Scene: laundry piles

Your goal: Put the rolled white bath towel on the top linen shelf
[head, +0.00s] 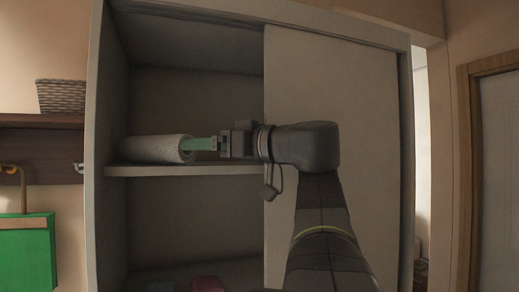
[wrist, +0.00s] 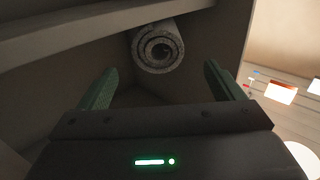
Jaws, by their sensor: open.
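The rolled towel (head: 152,148), pale grey-white, lies on its side on the upper shelf (head: 195,171) of the linen cabinet, towards its left end. In the wrist view the towel (wrist: 158,46) shows its spiral end, beyond the fingertips and roughly between them. My gripper (head: 190,144) reaches in from the right at the towel's height, its green fingers close to the roll's right end. In the wrist view my gripper (wrist: 160,72) has its fingers wide apart with nothing between them. Whether a fingertip touches the towel, I cannot tell.
A sliding door panel (head: 340,85) covers the cabinet's right half behind my arm. The cabinet's left side wall (head: 112,90) stands just past the towel. Dark folded items (head: 205,283) lie below. Outside left are a basket (head: 61,96) and a green bag (head: 27,255).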

